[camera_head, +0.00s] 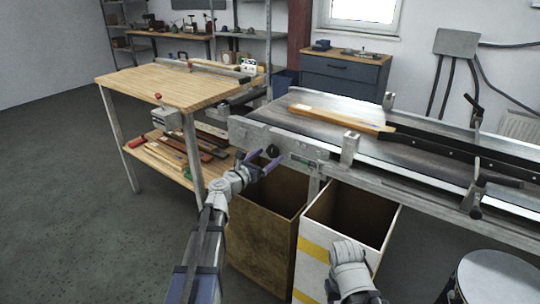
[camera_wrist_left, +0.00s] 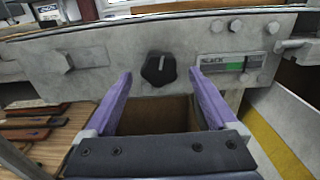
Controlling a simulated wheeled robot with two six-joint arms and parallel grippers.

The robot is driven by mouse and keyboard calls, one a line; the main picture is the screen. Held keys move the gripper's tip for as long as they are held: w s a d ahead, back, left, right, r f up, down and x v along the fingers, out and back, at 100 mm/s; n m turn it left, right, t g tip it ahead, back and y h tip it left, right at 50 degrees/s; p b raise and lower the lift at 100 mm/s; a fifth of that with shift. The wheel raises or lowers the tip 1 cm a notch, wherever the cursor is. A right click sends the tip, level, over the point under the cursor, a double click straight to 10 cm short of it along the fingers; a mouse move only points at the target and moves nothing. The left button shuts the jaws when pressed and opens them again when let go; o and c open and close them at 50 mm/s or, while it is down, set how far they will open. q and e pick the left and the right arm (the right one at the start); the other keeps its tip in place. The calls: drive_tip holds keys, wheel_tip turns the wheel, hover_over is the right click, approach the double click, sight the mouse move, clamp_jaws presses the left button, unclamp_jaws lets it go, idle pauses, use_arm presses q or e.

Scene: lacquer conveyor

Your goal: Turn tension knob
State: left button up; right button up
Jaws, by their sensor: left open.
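The tension knob is a round black knob (camera_wrist_left: 158,70) with a light pointer mark, on the grey metal end plate of the conveyor (camera_wrist_left: 100,62). It also shows in the head view (camera_head: 272,151). Beside it is a small label reading "SLACK" with a green bar (camera_wrist_left: 222,64). My left gripper (camera_wrist_left: 160,78) is open, its two purple fingers spread to either side of the knob and pointing at the plate. In the head view the left gripper (camera_head: 262,161) is at the knob. I see no grip on it. My right wrist shows at the bottom; its fingers are not visible.
A brown open bin (camera_head: 262,225) and a white bin with yellow stripes (camera_head: 318,238) stand below the conveyor. Bolt heads (camera_wrist_left: 55,62) flank the knob. A wooden table (camera_head: 160,85) stands to the left. A wooden strip (camera_head: 340,117) lies on the belt.

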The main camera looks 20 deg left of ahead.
use_arm(q)
drive_tip(key=shift+x, duration=1)
drive_tip(key=c, duration=1.4)
